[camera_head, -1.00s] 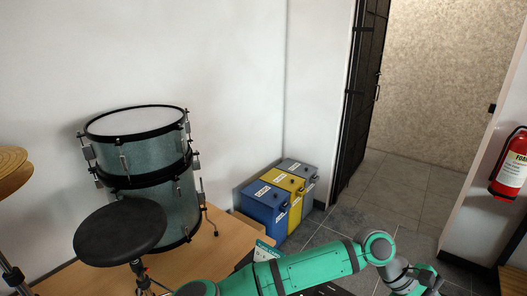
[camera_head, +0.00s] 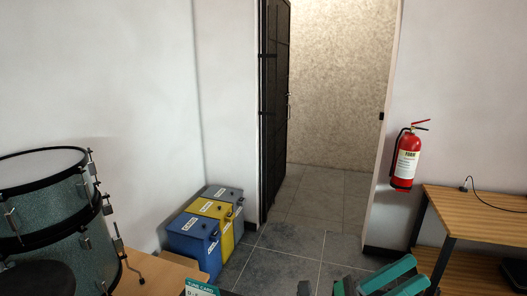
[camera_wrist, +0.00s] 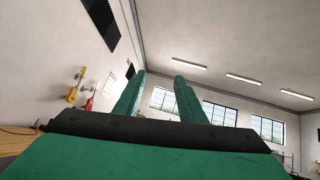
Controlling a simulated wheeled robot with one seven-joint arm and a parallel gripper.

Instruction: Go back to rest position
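My gripper (camera_head: 419,270) shows at the bottom edge of the head view, right of the middle, with its green fingers pointing right. Most of my arm is out of the picture. In the wrist view the two green fingers (camera_wrist: 158,90) stand apart with nothing between them. Behind them are the ceiling, lit strips and windows, so the wrist camera looks upward across the room.
A drum (camera_head: 50,205) stands at the left. Blue, yellow and grey bins (camera_head: 226,226) stand by the wall. A dark door (camera_head: 276,110) opens onto a tiled passage. A red extinguisher (camera_head: 407,158) hangs near a wooden table (camera_head: 475,213). Tiled floor (camera_head: 290,258) is clear.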

